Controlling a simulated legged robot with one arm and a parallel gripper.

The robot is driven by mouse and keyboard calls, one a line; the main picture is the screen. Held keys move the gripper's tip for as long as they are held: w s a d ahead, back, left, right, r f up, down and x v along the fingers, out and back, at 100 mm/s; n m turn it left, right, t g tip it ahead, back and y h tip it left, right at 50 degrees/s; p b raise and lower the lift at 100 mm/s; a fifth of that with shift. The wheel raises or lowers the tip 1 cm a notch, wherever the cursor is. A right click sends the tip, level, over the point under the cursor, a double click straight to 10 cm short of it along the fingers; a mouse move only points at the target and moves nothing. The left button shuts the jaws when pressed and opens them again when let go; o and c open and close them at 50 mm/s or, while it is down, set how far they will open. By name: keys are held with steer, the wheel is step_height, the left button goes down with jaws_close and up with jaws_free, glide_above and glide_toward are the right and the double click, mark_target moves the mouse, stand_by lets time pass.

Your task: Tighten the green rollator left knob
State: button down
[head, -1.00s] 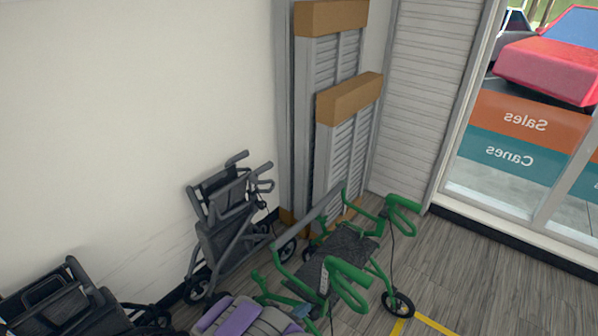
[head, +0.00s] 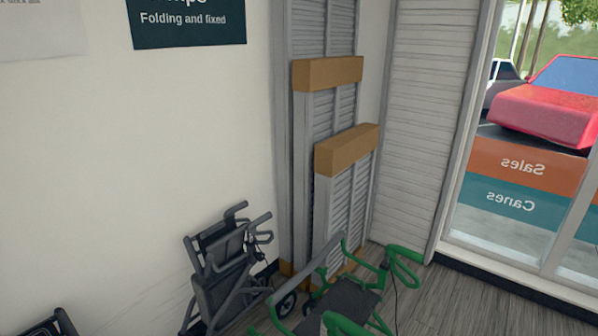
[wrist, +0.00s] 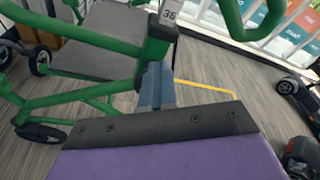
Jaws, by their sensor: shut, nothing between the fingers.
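The green rollator (head: 333,295) stands at the bottom of the head view, its lower part cut off by the frame. It has green handles and a dark seat. In the wrist view its green frame (wrist: 70,35) fills the upper left, with a dark seat panel (wrist: 95,60). My gripper (wrist: 156,72) shows in the wrist view as blue-grey fingers, shut and empty. The fingertips are just below a dark fitting (wrist: 158,28) at the end of a green tube; I cannot tell whether they touch. I cannot make out the left knob clearly. My gripper is outside the head view.
A folded grey rollator (head: 222,270) stands by the wall, left of the green one. Ramps with brown end caps (head: 330,73) lean in the corner. A white tag reading 35 (wrist: 169,13) hangs near the fitting. Open wooden floor (head: 460,300) lies to the right.

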steer(key=shift+w+r, duration=0.1)
stand_by(0.4)
steer(key=f+p+v, duration=0.1)
steer(key=p+v, duration=0.1)
steer(key=v, duration=0.4)
steer(key=shift+s+p, duration=0.3)
steer(key=shift+p, duration=0.05)
steer(key=shift+d+f, duration=0.1)
